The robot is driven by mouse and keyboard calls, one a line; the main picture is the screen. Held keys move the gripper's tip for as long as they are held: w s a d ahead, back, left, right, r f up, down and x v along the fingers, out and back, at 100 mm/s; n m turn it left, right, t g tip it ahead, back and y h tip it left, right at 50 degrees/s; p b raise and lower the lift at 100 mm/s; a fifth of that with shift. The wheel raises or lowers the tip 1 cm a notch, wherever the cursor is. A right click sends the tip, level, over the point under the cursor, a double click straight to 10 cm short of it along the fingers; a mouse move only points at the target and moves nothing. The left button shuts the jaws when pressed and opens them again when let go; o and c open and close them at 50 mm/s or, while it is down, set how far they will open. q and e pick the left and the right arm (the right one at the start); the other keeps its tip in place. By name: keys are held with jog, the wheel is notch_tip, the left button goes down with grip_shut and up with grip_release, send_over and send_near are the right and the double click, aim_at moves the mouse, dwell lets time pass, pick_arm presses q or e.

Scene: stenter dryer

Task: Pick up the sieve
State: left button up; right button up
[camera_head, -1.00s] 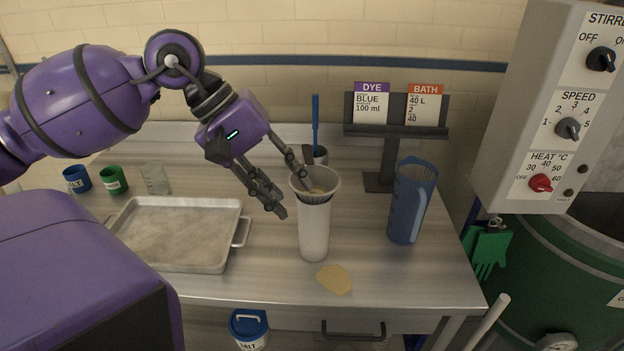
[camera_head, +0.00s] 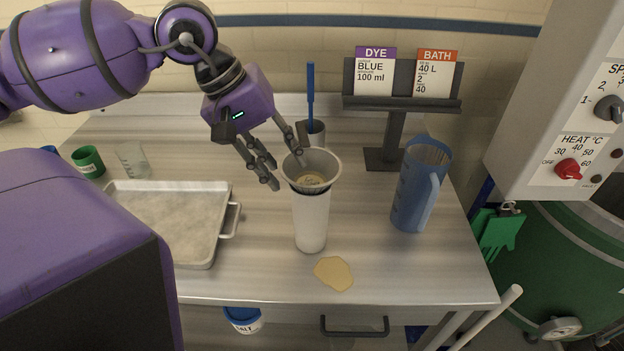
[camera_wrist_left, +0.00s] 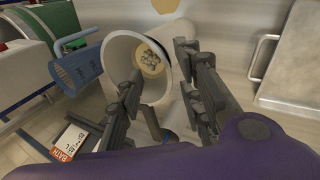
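The sieve (camera_head: 332,172) is a grey, funnel-like bowl with a wide rim. It sits on top of a tall white cylinder (camera_head: 311,222), with tan material and lumps visible inside. My left gripper (camera_head: 288,174) is open at the sieve's left side. One finger reaches over the sieve's mouth and the other is outside it, to the left. In the left wrist view, the sieve (camera_wrist_left: 118,48) shows between and beyond the open fingers (camera_wrist_left: 158,66). I cannot tell whether either finger touches the rim. My right gripper is not in view.
A metal tray (camera_head: 226,222) lies at left, and a blue jug (camera_head: 412,200) stands at right. Behind the sieve are a small cup with a blue-handled tool (camera_head: 311,95) and a card stand (camera_head: 392,135). A tan patch (camera_head: 333,273) lies in front.

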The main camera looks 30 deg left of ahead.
pick_arm(q)
jog(key=shift+w+d+f, duration=0.15)
jog(key=shift+w+f, duration=0.05)
jog(key=shift+f, duration=0.45)
jog(key=shift+d, duration=0.1)
jog(key=c, duration=0.8)
grip_shut()
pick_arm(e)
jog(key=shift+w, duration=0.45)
